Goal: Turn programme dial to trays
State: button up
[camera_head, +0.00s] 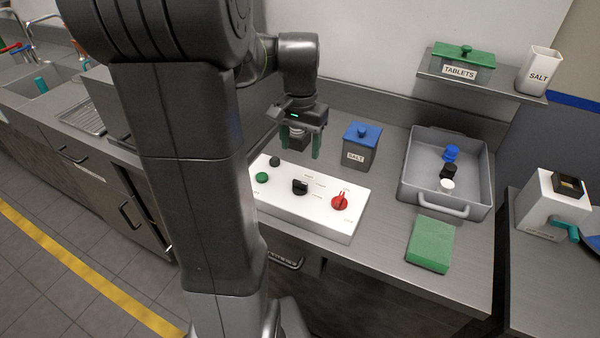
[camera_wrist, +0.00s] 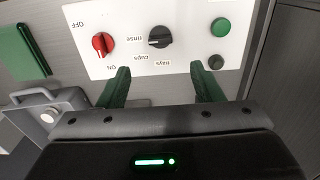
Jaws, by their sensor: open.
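The programme dial (camera_head: 300,187) is a black knob in the middle of a white control panel (camera_head: 325,217). In the wrist view the dial (camera_wrist: 160,37) has the labels rinse, cups and trays around it, upside down. Its pale mark seems to point towards rinse. My gripper (camera_head: 300,150) is open and empty, above the back of the panel. In the wrist view its green fingertips (camera_wrist: 160,69) are spread apart, with the dial beyond them, roughly in line with the gap. The fingers do not touch the dial.
On the panel are a red ON/OFF switch (camera_head: 340,203), a green button (camera_head: 262,177) and a dark button (camera_head: 275,160). To the right are a grey tray (camera_head: 420,185) with small items and a green pad (camera_head: 431,244).

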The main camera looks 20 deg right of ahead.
aim_at(300, 181)
notch_tip(300, 181, down, 12)
jog(key=shift+w+r+p, duration=0.1)
jog(key=shift+r+p, duration=0.15)
jog(key=shift+p, duration=0.2)
jog(key=shift+c, duration=0.2)
jog(key=c, duration=1)
